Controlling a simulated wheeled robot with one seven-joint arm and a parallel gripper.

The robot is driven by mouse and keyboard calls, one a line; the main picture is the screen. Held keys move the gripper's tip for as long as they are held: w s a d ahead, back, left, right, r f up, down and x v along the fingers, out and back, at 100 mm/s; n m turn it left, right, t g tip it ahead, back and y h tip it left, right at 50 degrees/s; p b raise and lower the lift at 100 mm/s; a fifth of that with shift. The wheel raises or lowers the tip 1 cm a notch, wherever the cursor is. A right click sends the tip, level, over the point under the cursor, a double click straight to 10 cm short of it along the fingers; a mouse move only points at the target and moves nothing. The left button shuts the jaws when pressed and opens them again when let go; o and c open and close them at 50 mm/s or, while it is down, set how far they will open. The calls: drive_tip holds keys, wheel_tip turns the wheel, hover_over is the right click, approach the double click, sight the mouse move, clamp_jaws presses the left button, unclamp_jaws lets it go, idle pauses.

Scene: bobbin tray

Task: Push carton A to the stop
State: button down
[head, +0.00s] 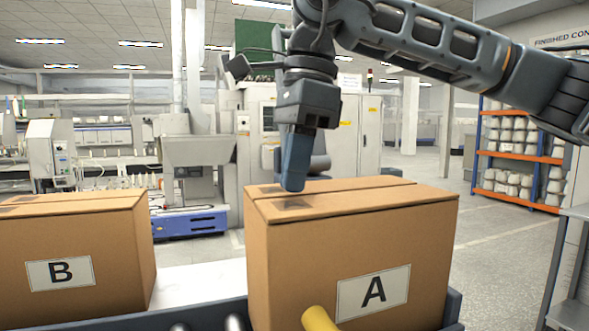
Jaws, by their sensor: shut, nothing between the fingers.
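Carton A (350,250) is a brown box with a white label marked "A", upright on a roller conveyor (205,318). Carton B (75,250), a similar box labelled "B", stands to its left with a gap between them. My gripper (294,188) points down, shut and empty, with its tip over the left part of carton A's top. A dark shadow lies on the top just below the tip; I cannot tell whether they touch. A blue-grey edge (453,308) shows just right of carton A; I cannot tell whether it is the stop.
A yellow rounded bar (319,318) sticks up in front of carton A at the bottom edge. A grey metal shelf stand (572,312) is at the far right. Behind are a blue-and-orange rack (518,155) and workshop machines. The gap between the cartons is clear.

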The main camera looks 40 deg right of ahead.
sight(369, 190)
drive_tip(key=shift+a, duration=0.1)
drive_tip(key=s+d, duration=0.1)
drive_tip(key=d, duration=0.3)
drive_tip(key=s+d, duration=0.1)
drive_tip(key=d, duration=0.2)
drive_tip(key=s+d, duration=0.1)
drive_tip(key=d, duration=0.3)
drive_tip(key=shift+s+d+r, duration=0.1)
drive_tip(key=shift+s+d, duration=0.25)
